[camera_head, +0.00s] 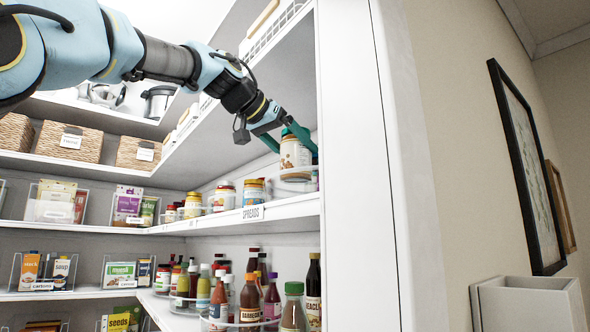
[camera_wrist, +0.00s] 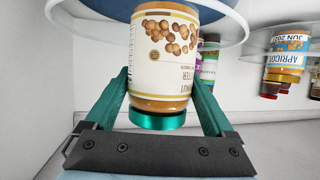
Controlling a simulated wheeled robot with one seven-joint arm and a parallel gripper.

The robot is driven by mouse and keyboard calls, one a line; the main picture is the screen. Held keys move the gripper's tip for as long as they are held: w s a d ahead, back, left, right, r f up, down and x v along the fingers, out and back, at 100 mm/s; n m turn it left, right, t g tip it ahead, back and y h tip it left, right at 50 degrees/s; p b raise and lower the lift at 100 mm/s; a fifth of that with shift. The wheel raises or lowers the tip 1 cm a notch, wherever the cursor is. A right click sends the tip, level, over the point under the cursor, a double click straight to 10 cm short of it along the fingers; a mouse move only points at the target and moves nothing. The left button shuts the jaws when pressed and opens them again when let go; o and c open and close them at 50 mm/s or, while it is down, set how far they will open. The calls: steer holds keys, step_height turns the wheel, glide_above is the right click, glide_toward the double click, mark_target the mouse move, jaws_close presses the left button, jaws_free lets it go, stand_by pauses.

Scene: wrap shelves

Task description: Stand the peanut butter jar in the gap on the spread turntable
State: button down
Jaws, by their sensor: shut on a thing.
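The peanut butter jar (camera_head: 293,152), with a pale label showing nuts, is upright at the right end of the middle shelf. My gripper (camera_head: 299,140) is shut on it near its green lid. In the wrist view, which looks upside down, the jar (camera_wrist: 165,60) is between the two green fingers of the gripper (camera_wrist: 165,112). A clear-rimmed turntable (camera_wrist: 240,25) lies at the jar's base; its rim also shows in the head view (camera_head: 296,187). Whether the base touches it, I cannot tell. A purple-labelled jar (camera_wrist: 208,68) stands close behind, partly hidden. The gap itself is hidden.
Another clear turntable with spread jars (camera_head: 253,191) stands to the left, above the "SPREADS" label (camera_head: 252,213); it shows at right in the wrist view with an apricot jar (camera_wrist: 288,55). A white upright panel (camera_head: 355,160) closes the right side. Sauce bottles (camera_head: 249,297) stand below.

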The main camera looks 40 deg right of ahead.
mark_target(294, 164)
steer(key=shift+f+b, duration=0.35)
steer(key=shift+f, duration=1.6)
steer(key=shift+f, duration=0.1)
jaws_free()
steer(key=b+v, duration=0.6)
steer(key=v, duration=0.6)
steer(key=shift+b, duration=0.35)
